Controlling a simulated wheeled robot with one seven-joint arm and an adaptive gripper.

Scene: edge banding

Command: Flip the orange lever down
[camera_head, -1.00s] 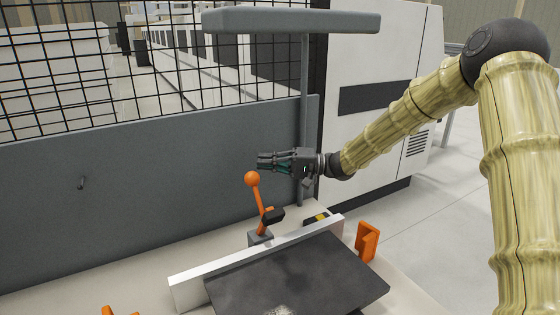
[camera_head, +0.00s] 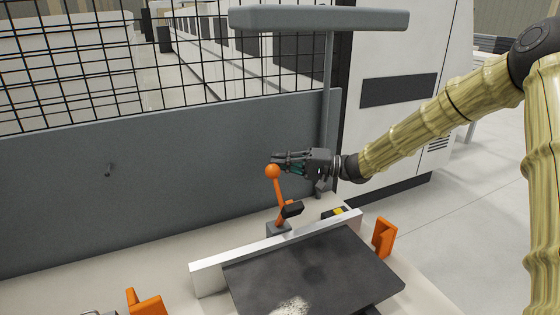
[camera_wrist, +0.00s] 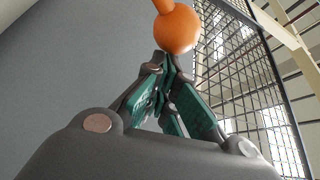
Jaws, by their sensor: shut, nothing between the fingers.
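The orange lever (camera_head: 279,195) stands nearly upright, with a round orange knob (camera_head: 272,171) on top, on a grey base behind the white fence. My gripper (camera_head: 276,159) is shut and empty, pointing left in the head view, with its fingertips at or just above the knob. In the wrist view the knob (camera_wrist: 178,29) lies just beyond the closed fingertips (camera_wrist: 167,58). I cannot tell whether the fingertips touch it.
A white fence bar (camera_head: 290,249) and a dark panel (camera_head: 315,272) lie in front of the lever. Orange brackets stand at the right (camera_head: 384,238) and lower left (camera_head: 146,302). A grey wall (camera_head: 150,180) with wire mesh rises behind. A grey post (camera_head: 328,110) stands behind my gripper.

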